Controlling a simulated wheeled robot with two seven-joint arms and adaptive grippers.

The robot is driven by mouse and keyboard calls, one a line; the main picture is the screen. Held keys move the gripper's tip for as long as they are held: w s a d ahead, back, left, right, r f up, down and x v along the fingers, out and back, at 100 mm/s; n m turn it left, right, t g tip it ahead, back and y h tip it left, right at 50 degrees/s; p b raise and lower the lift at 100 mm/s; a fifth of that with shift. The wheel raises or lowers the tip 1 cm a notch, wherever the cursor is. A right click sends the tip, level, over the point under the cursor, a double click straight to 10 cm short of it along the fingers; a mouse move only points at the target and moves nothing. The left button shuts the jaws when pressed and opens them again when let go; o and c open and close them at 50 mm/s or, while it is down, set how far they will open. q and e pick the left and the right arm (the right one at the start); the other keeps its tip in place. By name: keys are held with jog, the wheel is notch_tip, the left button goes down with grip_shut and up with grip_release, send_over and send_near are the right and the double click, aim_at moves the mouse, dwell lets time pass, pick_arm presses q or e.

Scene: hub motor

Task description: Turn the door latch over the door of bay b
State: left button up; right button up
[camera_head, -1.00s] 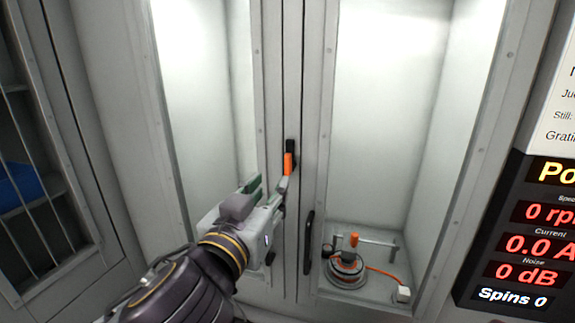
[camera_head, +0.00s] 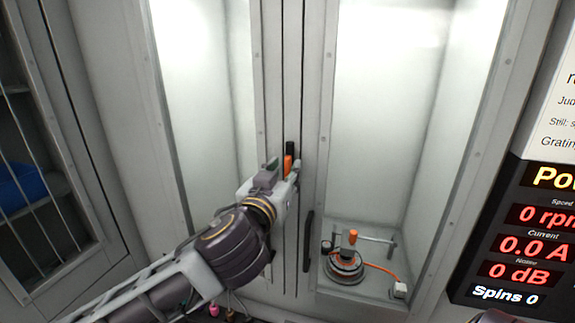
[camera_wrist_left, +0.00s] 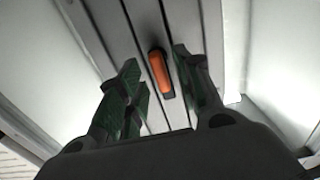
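The door latch is a small orange handle (camera_head: 288,165) on a black mount, upright on the post between the two glazed bays. In the left wrist view the orange latch (camera_wrist_left: 160,72) lies between my left gripper's fingers (camera_wrist_left: 160,95). The fingers are spread apart, with a gap on both sides of the latch. In the head view my left gripper (camera_head: 280,182) is at the latch and hides its lower part. My right gripper is not in view; only a dark bit shows at the bottom right edge.
A black door handle (camera_head: 307,241) stands below and right of the latch. Behind the right door is a round motor (camera_head: 344,266) with an orange-topped part and cable. A display panel (camera_head: 520,240) is at the right. A barred cabinet with a blue object (camera_head: 18,187) is at the left.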

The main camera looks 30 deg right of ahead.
pick_arm(q)
jog(key=shift+p+x, duration=0.3)
jog(key=shift+x, duration=1.1)
grip_shut()
